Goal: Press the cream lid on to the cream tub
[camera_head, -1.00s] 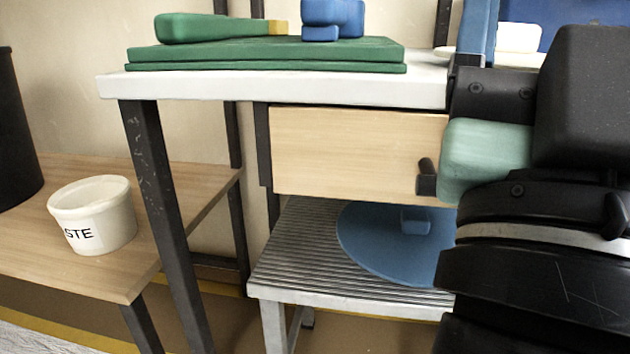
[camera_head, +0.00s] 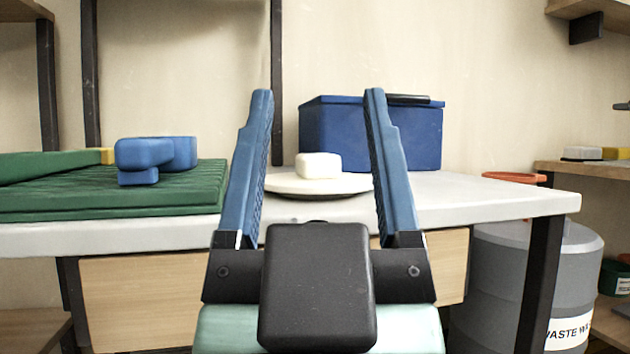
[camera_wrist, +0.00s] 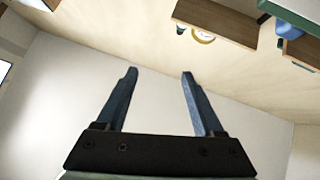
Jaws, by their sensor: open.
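The cream lid (camera_head: 290,186) is a round disc with a block-like knob (camera_head: 318,165) on top. It lies on the white worktop in front of a blue box, framed between my fingers in the head view. My gripper (camera_head: 318,95) is open, with its two blue fingers pointing up and well apart, and nothing between them. Its open fingers also show in the wrist view (camera_wrist: 159,73), against wall and ceiling. The lid is not in the wrist view. The cream tub is in neither view now.
The white worktop (camera_head: 500,197) carries a green ribbed board (camera_head: 190,195) with a blue object (camera_head: 155,155) at left. The blue box (camera_head: 420,135) stands behind the lid. The worktop's right part is clear.

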